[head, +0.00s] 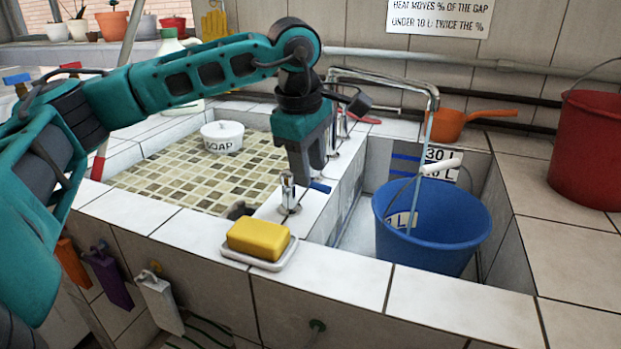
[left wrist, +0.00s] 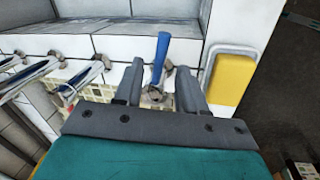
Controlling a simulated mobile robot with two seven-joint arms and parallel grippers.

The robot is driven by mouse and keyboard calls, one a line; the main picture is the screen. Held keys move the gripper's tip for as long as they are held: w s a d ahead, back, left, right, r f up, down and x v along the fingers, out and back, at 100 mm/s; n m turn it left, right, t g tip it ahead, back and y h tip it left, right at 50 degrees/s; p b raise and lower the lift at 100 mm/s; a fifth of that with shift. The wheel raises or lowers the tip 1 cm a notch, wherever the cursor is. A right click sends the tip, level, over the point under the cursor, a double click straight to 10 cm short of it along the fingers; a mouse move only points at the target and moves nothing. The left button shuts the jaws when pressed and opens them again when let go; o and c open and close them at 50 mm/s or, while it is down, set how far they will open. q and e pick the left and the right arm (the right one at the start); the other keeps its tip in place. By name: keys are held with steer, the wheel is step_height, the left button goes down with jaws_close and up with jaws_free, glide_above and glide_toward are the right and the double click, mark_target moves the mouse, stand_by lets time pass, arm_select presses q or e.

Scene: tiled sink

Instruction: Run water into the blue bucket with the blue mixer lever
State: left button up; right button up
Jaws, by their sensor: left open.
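The blue bucket (head: 432,232) stands upright in the right-hand basin, its white-gripped handle raised. The arched metal spout (head: 437,98) is above it. A thin pale-blue line hangs from the spout toward the bucket; I cannot tell whether it is water. The blue mixer lever (head: 320,187) sticks out by a chrome tap on the divider between the basins. In the left wrist view the blue lever (left wrist: 161,58) lies between the fingers of my left gripper (left wrist: 160,80), with gaps on both sides. My left gripper (head: 306,173) is open, pointing down at the tap. My right gripper is out of view.
A yellow sponge (head: 258,238) on a dish sits on the front ledge near the tap. A soap pot (head: 222,135) stands in the tiled left basin. An orange dipper (head: 450,124) and a red bucket (head: 590,145) are at the right. The right front ledge is clear.

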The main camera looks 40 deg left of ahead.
arm_select(q)
steer(key=shift+w+f, duration=0.25)
steer(key=shift+f, duration=0.75)
jaws_close()
